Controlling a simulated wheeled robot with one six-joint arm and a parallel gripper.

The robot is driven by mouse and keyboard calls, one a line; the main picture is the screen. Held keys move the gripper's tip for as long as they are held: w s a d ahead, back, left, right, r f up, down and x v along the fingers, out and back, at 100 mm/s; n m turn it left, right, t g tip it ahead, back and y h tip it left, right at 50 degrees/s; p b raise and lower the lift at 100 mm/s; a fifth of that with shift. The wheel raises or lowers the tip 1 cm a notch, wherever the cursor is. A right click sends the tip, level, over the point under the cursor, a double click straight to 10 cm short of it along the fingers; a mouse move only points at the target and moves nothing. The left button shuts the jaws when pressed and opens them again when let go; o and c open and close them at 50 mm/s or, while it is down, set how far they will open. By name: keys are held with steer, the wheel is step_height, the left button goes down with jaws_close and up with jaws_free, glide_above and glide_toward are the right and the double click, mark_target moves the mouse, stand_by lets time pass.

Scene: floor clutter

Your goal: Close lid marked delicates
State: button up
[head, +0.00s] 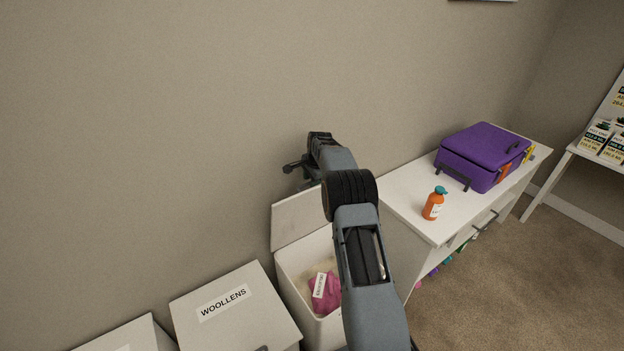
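A white bin (312,318) stands open below my arm, against the wall. Its pale lid (297,220) is raised and leans back toward the wall. Inside lie a pink cloth (331,300) and some cream fabric. A small white label (319,285) shows over the pink cloth; its print is too small to read surely. My arm hides the bin's right part and part of the lid. My gripper (290,168) is above the raised lid, close to the wall, and points left. Its fingers are small and dark, and their opening is unclear.
A closed bin marked WOOLLENS (235,308) stands left of the open one, with another closed bin (128,338) beyond it. A white cabinet (400,205) at right carries an orange bottle (433,204) and a purple suitcase (482,156). Carpet (500,285) lies clear in front at right.

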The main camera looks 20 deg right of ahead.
steer(key=shift+c, duration=0.5)
jaws_close()
